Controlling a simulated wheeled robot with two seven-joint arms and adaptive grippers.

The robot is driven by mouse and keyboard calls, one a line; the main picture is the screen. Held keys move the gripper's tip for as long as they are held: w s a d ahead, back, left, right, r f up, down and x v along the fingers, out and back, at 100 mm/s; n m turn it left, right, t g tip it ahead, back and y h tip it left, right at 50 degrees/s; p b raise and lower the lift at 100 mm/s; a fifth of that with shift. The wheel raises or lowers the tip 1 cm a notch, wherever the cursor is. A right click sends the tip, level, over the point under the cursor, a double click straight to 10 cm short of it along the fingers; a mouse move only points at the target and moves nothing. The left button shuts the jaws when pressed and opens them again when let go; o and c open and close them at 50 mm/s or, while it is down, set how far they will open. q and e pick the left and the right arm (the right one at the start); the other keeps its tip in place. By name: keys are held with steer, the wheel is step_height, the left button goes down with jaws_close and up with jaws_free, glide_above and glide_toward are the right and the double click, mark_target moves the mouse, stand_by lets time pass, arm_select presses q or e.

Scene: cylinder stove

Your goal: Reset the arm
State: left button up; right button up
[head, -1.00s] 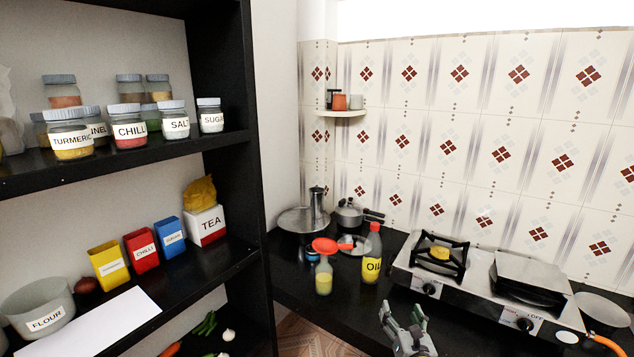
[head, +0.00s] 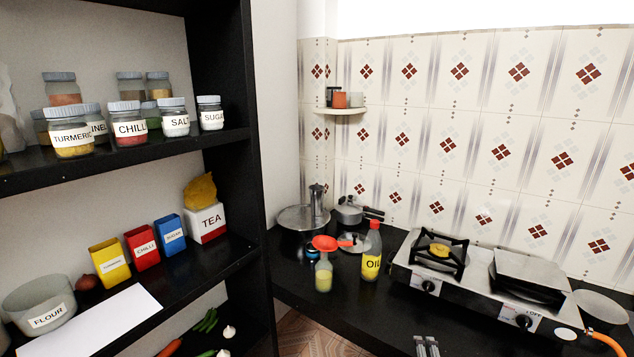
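One of my grippers (head: 427,346) shows only as fingertips at the bottom edge of the head view, in front of the stove's left side. The tips are close together with a thin gap, and nothing shows between them. The rest of it is below the frame, and I cannot tell for certain which arm it belongs to, though it lies right of centre. My other gripper is out of view.
A black shelf (head: 228,137) with jars and boxes fills the left. A frying pan (head: 600,308) lies at the right edge.

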steer(key=s+a+f+m+g+y, duration=0.2)
steer(key=s+a+m+g, duration=0.15)
steer(key=s+m, duration=0.45)
steer(key=s+a+f+m+g+y, duration=0.15)
steer(key=s+m+g, duration=0.35)
steer(key=s, duration=0.6)
step_height(320, 180, down, 34)
steer(key=s+d+m, duration=0.1)
steer(key=s, duration=0.1)
steer(key=s+d+f+g, duration=0.1)
steer(key=s+d+f, duration=0.2)
steer(key=s+f, duration=0.6)
steer(key=s+d+f, duration=0.3)
steer(key=s+f, duration=0.7)
steer(key=s, duration=0.2)
steer(key=shift+d+g+h, duration=0.2)
steer(key=shift+g+h, duration=0.15)
steer(key=shift+s, duration=0.1)
